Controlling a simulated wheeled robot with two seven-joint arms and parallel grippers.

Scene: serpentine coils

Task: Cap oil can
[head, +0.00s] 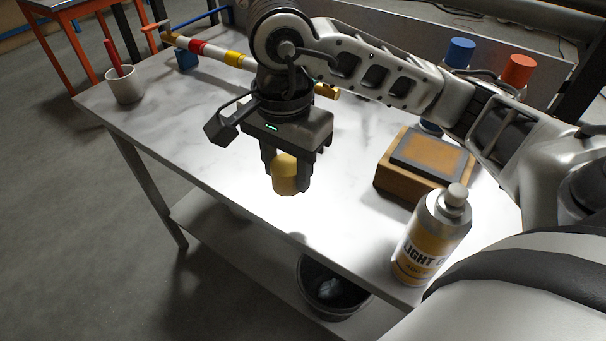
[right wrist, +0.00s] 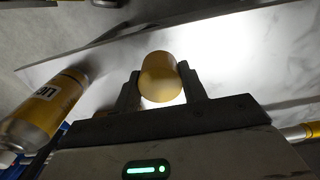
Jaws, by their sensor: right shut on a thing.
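The oil can (head: 432,236), silver with a yellow "LIGHT" label and a pale nozzle on top, stands upright at the table's right front edge. It also shows at the left of the right wrist view (right wrist: 45,112). The yellow cap (head: 285,175) is between the fingers of my right gripper (head: 286,172), which is shut on it above the front part of the table, left of the can. In the right wrist view the cap (right wrist: 160,76) sits between both fingertips. My left gripper is not in view.
A wooden block with a grey-edged top (head: 424,165) stands behind the can. Blue (head: 459,53) and orange (head: 517,70) capped containers are at the back right. A white cup (head: 124,85) is at the far left. A striped rod (head: 215,53) lies behind. A dark bin (head: 333,287) is below the front edge.

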